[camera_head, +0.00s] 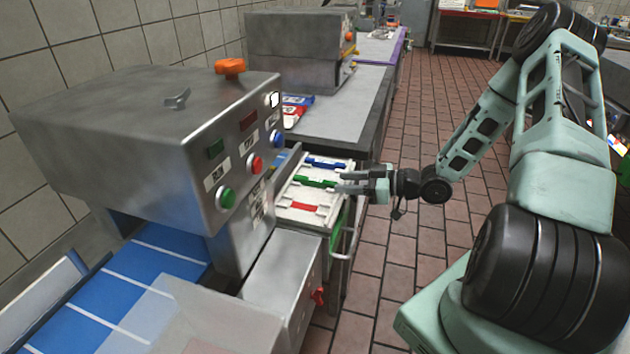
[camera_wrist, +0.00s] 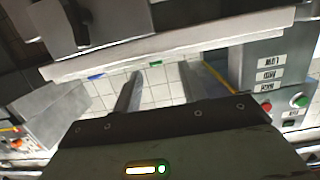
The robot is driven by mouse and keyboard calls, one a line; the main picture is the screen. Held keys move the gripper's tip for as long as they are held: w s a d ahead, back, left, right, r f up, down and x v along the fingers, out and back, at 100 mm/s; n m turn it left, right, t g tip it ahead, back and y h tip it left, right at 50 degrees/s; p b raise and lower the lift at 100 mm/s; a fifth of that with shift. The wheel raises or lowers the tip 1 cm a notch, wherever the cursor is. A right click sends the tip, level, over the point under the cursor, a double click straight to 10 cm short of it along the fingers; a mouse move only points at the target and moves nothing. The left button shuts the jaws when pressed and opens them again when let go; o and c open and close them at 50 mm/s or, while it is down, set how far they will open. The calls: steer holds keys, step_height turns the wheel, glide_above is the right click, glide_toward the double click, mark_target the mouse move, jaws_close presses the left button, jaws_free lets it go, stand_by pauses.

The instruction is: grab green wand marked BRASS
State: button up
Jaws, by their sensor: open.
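The green wand (camera_head: 314,181) lies in a white holder (camera_head: 328,217) between a blue wand (camera_head: 326,163) and a red wand (camera_head: 304,206). Any lettering on it is too small to read. My gripper (camera_head: 342,182) is open and empty at the right end of the green wand, fingers pointing left. I cannot tell whether it touches. In the wrist view the green end (camera_wrist: 155,63) shows between and just beyond the two fingertips (camera_wrist: 160,72), on the edge of a pale board. A blue end (camera_wrist: 95,77) shows left of the fingers.
A steel machine (camera_head: 130,130) with coloured buttons stands left of the holder. A grey counter (camera_head: 335,110) is behind it, and a curved metal handle (camera_head: 345,245) sticks out below. The tiled floor (camera_head: 425,140) at right of the counter is clear.

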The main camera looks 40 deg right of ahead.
mark_target(319, 180)
steer(key=p+x, duration=0.1)
steer(key=x, duration=0.6)
steer(key=shift+w+r, duration=0.1)
steer(key=shift+w, duration=0.2)
jaws_close()
